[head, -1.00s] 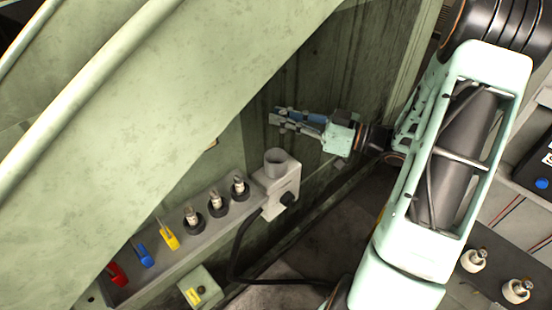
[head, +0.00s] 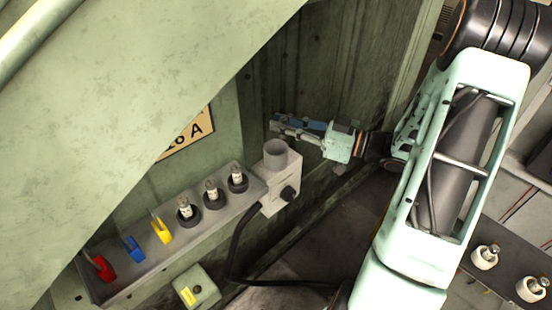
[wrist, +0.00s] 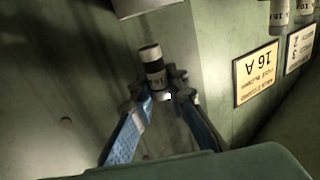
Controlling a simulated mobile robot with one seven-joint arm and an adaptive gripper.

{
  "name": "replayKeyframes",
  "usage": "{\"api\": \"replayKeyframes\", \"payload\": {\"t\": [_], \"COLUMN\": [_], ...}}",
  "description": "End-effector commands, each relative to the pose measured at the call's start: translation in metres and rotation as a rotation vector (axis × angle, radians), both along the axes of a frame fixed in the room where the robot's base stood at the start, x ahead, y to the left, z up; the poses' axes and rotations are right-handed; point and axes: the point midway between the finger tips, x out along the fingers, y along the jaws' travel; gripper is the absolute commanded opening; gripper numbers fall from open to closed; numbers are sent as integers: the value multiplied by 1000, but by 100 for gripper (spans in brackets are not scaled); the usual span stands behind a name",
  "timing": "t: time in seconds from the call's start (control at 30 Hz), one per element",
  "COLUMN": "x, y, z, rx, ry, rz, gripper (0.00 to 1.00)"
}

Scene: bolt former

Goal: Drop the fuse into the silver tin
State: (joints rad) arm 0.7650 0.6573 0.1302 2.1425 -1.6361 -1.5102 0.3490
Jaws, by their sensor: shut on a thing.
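My gripper (head: 274,124) reaches in from the right, with its fingertips just above and behind the silver tin in the head view. In the wrist view my gripper (wrist: 160,88) is shut on a fuse (wrist: 152,60), a short dark and light cylinder whose end stands out past the fingertips. The fuse cannot be made out in the head view. The silver tin (head: 276,158) is a grey open-topped cup at the right end of the grey shelf. Its inside is only partly visible.
The shelf (head: 205,222) carries several fuses in dark holders and red, blue and yellow clips. A large pale green panel (head: 110,100) covers the left. A "16 A" label (head: 190,138) is on the wall behind. A black cable (head: 238,245) hangs below the shelf.

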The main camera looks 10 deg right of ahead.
Motion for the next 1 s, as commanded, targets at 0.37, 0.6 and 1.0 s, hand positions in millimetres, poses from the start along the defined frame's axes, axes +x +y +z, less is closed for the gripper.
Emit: {"api": "replayKeyframes", "payload": {"t": [0.37, 0.6, 1.0], "x": [0, -6, -41], "y": [0, -11, -58], "z": [0, 0, 0], "rx": [0, -1, -1], "ry": [0, 1, -1], "rz": [0, -3, -2], "gripper": [34, 34, 34]}}
